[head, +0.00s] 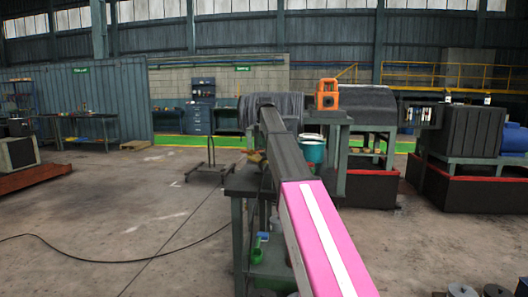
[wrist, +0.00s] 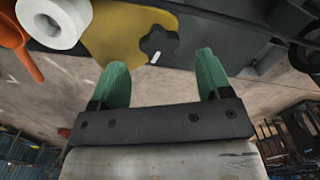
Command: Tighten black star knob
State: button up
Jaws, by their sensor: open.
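The black star knob (wrist: 158,44) shows in the wrist view, at the top middle, against a yellow plate (wrist: 115,30). A short white mark is on its lower side. My gripper (wrist: 157,75) is open, with its two green fingers apart and nothing between them. The knob appears beyond the fingertips, roughly centred in the gap, and I see no contact. In the head view my pink and dark arm reaches forward over a workbench (head: 238,184). The knob and the fingers cannot be made out there.
In the wrist view a white roll (wrist: 52,20) and an orange object (wrist: 22,45) lie left of the yellow plate. In the head view an orange block (head: 327,94) and a teal bucket (head: 312,151) stand beyond the bench. Open floor (head: 120,225) lies to the left, crossed by a cable.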

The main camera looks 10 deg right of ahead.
aim_at(264, 152)
jog(key=shift+f, duration=1.8)
jog(key=c, duration=0.9)
